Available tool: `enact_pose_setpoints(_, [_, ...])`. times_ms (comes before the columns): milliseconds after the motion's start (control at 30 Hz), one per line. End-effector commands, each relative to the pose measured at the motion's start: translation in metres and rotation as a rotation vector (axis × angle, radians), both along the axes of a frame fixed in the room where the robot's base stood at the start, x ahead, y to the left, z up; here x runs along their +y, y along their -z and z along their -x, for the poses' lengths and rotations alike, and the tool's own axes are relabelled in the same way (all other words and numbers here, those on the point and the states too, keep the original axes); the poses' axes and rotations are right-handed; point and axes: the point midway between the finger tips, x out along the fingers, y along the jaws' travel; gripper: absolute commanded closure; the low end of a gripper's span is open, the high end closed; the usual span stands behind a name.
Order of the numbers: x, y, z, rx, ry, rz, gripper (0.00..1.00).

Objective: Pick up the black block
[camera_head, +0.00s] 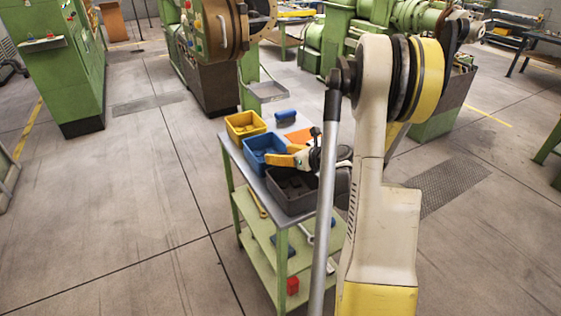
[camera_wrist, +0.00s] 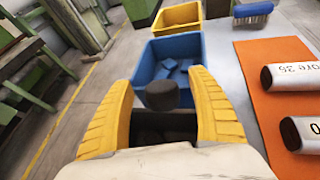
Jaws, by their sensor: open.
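A small dark block with rounded edges, the black block (camera_wrist: 161,97), shows between my gripper's fingers in the wrist view. It appears over the dark bin (camera_head: 287,206) near the front of the cart top; I cannot tell what it rests on. My gripper (camera_wrist: 161,82) has two yellow fingers spread apart, one on each side of the block, with a visible gap on both sides. In the head view my gripper (camera_head: 284,158) is above the bins, and the block cannot be made out there.
A blue bin (camera_head: 256,163) holding blue pieces and a yellow bin (camera_head: 234,136) line up beyond the dark bin. An orange mat (camera_wrist: 262,72) with labelled blocks lies to the right, and a blue brush (camera_wrist: 252,10) behind. Lower cart shelves hold tools. Green machines stand around.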

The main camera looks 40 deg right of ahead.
Motion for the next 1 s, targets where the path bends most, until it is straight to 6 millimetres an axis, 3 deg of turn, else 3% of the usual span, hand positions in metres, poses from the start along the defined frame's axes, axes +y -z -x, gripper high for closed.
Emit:
enact_pose_setpoints(167, [0.0, -0.001, 0.0, 0.0, 0.001, 0.0, 0.34])
enact_pose_setpoints(300, [0.0, -0.001, 0.001, 0.0, 0.001, -0.001, 0.77])
enact_pose_setpoints(367, [0.0, -0.001, 0.001, 0.0, 0.001, -0.001, 0.91])
enact_pose_setpoints(467, [0.0, -0.001, 0.001, 0.0, 0.001, -0.001, 0.91])
enact_pose_setpoints(500, [0.0, -0.001, 0.001, 0.0, 0.001, -0.001, 0.96])
enact_pose_setpoints(767, [0.0, -0.003, 0.001, 0.0, 0.001, -0.001, 0.96])
enact_pose_setpoints(1000, [0.0, -0.029, 0.001, 0.0, 0.001, -0.001, 0.96])
